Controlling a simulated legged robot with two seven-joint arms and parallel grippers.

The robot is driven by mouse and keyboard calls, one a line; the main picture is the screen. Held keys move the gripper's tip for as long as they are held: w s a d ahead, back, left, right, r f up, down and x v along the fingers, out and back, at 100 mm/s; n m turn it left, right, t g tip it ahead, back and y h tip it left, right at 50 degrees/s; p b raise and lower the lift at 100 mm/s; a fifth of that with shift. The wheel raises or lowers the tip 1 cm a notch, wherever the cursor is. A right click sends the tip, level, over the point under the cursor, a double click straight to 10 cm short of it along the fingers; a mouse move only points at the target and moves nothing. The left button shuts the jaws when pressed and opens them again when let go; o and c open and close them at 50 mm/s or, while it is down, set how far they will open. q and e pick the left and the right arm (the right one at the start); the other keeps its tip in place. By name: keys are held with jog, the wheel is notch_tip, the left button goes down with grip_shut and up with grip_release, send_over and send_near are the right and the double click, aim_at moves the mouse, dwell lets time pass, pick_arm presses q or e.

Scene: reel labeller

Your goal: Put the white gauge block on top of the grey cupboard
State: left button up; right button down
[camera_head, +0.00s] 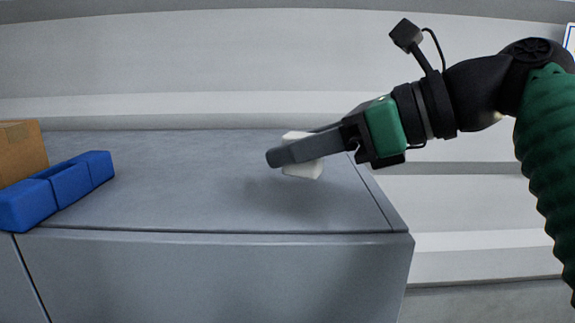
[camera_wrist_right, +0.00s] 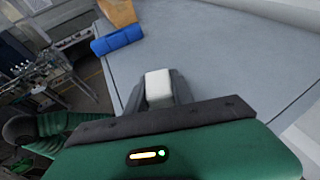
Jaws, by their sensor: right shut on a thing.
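The white gauge block (camera_head: 304,171) is between the fingers of my right gripper (camera_head: 290,155), partly hidden by the near finger. The right gripper is shut on it. The block also shows in the right wrist view (camera_wrist_right: 158,86), between the two fingers. The grey cupboard (camera_head: 200,195) has a flat top, and the gripper with the block is over its right part. A soft shadow lies on the top below the block. I cannot tell for sure whether the block touches the top. My left gripper is not in view.
A blue bin-like object (camera_head: 60,190) lies on the cupboard top at the left, beside a brown cardboard box (camera_head: 20,152). The middle of the top is clear. The cupboard's right edge is close to my gripper. A pale wall (camera_head: 200,70) stands behind.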

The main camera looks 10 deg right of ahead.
aim_at(290, 175)
jog(key=f, duration=0.3)
jog(key=shift+w+a+f, duration=0.1)
jog(key=shift+w+a, duration=0.15)
jog(key=shift+a, duration=0.15)
jog(key=shift+s+d+f, duration=0.2)
jog(key=c, duration=1.5)
grip_release()
jog(key=shift+c, duration=0.2)
jog(key=o, duration=0.5)
jog(key=shift+w, duration=0.3)
jog(key=shift+c, duration=0.2)
jog(key=shift+a, duration=0.1)
jog(key=shift+s, duration=0.1)
